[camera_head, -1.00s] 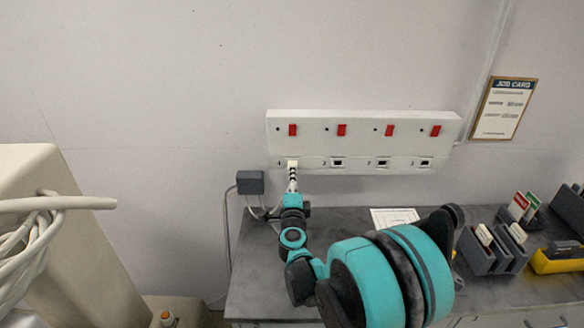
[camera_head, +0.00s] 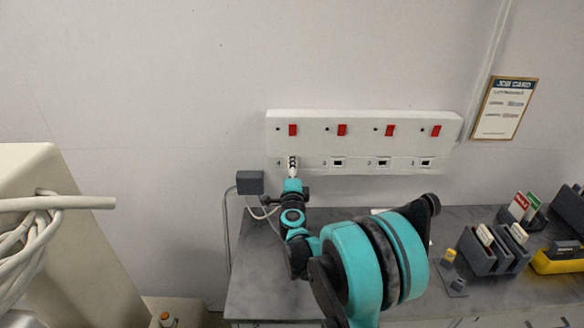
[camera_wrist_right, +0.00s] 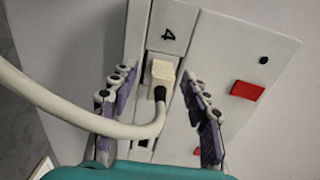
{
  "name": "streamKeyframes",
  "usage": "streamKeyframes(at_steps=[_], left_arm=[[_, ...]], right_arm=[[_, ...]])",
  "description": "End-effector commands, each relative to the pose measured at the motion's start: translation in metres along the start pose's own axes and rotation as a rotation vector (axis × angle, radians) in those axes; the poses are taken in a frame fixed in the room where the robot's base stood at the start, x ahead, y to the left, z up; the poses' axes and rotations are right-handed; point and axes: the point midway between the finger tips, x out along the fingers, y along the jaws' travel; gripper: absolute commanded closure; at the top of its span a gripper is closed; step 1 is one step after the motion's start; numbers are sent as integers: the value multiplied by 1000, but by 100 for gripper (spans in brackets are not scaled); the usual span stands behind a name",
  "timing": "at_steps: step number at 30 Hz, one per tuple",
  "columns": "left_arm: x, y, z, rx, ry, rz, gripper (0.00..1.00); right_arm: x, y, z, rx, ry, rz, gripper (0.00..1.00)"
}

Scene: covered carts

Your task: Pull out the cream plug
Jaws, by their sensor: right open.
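The cream plug (camera_wrist_right: 161,78) sits in the socket marked 4, at the left end of the white socket strip (camera_head: 365,120). Its thick cream cable bends away to the left in the wrist view. My right gripper (camera_wrist_right: 158,82) is open, with one finger on each side of the plug; whether either finger touches it I cannot tell. In the head view my right gripper (camera_head: 293,166) is at socket 4 and largely hides the plug. My left gripper is not in view.
Red switches run along the strip, and the other sockets are empty. A grey box (camera_head: 250,182) with a cable is just left of the gripper. Grey card holders (camera_head: 483,258) and a yellow tray (camera_head: 553,263) stand right on the grey worktop (camera_head: 262,270).

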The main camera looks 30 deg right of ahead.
Motion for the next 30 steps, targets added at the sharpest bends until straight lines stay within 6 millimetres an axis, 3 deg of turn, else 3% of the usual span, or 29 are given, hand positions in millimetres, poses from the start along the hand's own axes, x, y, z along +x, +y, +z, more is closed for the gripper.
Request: streamKeyframes(at_steps=[29,30], left_arm=[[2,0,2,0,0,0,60],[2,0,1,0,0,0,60]], right_arm=[[0,0,0,0,0,0,53],[0,0,0,0,0,0,63]])
